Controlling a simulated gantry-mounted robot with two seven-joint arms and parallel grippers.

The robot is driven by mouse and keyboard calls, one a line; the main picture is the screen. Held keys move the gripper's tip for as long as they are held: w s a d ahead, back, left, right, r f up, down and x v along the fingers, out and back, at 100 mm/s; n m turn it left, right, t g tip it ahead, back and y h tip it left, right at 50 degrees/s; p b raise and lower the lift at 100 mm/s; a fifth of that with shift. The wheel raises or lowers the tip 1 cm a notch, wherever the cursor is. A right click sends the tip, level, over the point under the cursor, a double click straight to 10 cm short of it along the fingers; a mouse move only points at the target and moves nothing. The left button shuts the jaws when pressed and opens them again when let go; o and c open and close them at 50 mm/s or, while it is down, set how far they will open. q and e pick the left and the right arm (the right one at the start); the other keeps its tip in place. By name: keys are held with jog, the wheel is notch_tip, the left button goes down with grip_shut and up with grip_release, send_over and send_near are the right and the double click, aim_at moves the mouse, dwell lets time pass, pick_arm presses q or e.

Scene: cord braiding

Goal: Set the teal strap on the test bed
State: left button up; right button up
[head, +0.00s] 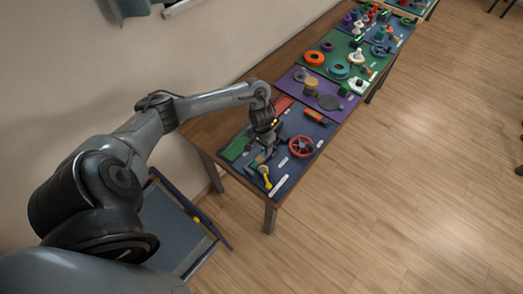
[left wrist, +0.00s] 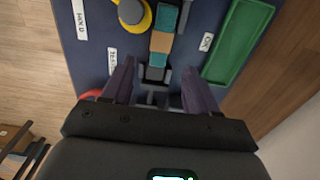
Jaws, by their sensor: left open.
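A strap-like strip with teal and orange sections (left wrist: 161,41) runs down the middle of the left wrist view. Its near end meets a dark grey fixture (left wrist: 155,74); I cannot tell whether it rests on it or is fixed to it. My left gripper (head: 262,152) is over the near mat in the head view. In the left wrist view its two fingers (left wrist: 157,98) stand wide apart, either side of the fixture, with no visible grip on anything. In the head view the arm and gripper hide most of the strip. My right gripper is not in view.
A green tray (left wrist: 238,42) lies right of the strip, by a small white label (left wrist: 206,42). A yellow ring with a grey knob (left wrist: 133,12) is close on the left. A red handwheel (head: 301,146) and orange cylinder (head: 315,116) share the blue mat.

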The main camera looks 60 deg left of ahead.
pick_arm(q)
notch_tip(320, 180, up, 4)
jog(key=p, duration=0.2)
jog(key=w+d+f+m+t+h, duration=0.15)
jog(key=d+m+t, duration=0.45)
jog(key=d, duration=2)
jog(key=s+r+g, duration=0.1)
jog(key=s+r, duration=0.3)
jog(key=s, duration=0.3)
jog(key=s+r+g+y, duration=0.1)
jog(key=s+r, duration=0.3)
jog(key=s, duration=0.3)
jog(key=shift+s+a, duration=0.2)
jog(key=shift+a, duration=0.1)
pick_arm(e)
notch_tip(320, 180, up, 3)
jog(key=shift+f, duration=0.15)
pick_arm(q)
jog(key=shift+r, duration=0.1)
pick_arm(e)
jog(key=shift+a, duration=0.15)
